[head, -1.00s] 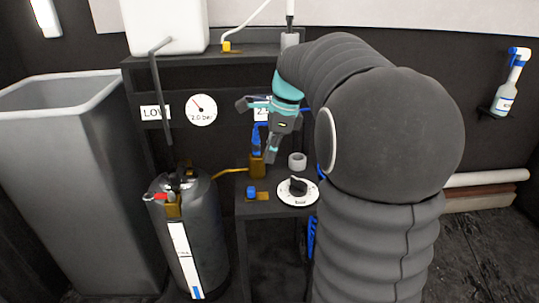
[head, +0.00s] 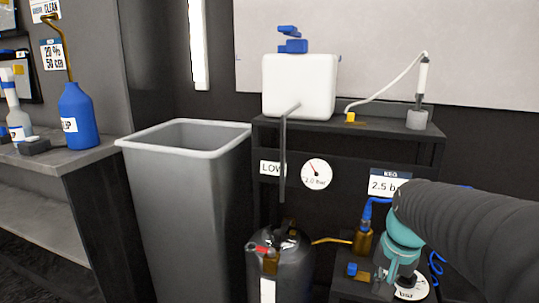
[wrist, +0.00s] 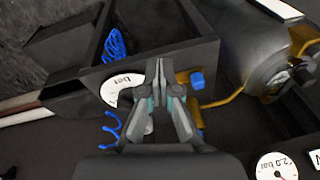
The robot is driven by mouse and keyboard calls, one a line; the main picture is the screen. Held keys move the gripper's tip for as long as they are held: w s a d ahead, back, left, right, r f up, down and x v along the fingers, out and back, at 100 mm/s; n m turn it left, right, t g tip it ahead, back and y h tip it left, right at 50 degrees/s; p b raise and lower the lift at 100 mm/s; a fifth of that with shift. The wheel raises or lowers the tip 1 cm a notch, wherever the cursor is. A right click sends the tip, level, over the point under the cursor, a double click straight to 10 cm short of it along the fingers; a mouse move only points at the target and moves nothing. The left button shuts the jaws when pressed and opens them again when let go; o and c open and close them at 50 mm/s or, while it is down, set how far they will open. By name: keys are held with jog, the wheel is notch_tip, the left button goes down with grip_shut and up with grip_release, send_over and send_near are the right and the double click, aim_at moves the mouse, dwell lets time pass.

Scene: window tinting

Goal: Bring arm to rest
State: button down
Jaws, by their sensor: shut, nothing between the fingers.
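My gripper (head: 386,286) hangs fingers-down at the lower right of the head view, in front of the black stand. In the wrist view its two fingers (wrist: 159,68) meet at the tips with nothing between them. Beyond them are the dial marked "bar" (wrist: 124,88) and a small blue knob (wrist: 197,80); I see no clear contact. My dark, sleeved arm comes in from the right and covers part of the stand and dial in the head view.
A dark keg (head: 283,262) with a red-handled valve stands left of my gripper. A grey bin (head: 190,215) is further left. A white tank (head: 300,85) sits on the black shelf (head: 345,124). A blue bottle (head: 77,118) stands on the left counter (head: 72,157).

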jog(key=s+a+n+t, duration=0.1)
jog(key=s+a+n, duration=0.2)
jog(key=s, duration=0.3)
jog(key=s+a+r+n+t, duration=0.1)
jog(key=s+a+n+t, duration=0.1)
jog(key=s, duration=0.4)
jog(key=shift+s+a+n, duration=0.4)
jog(key=shift+a+n, duration=0.1)
jog(key=shift+a, duration=0.6)
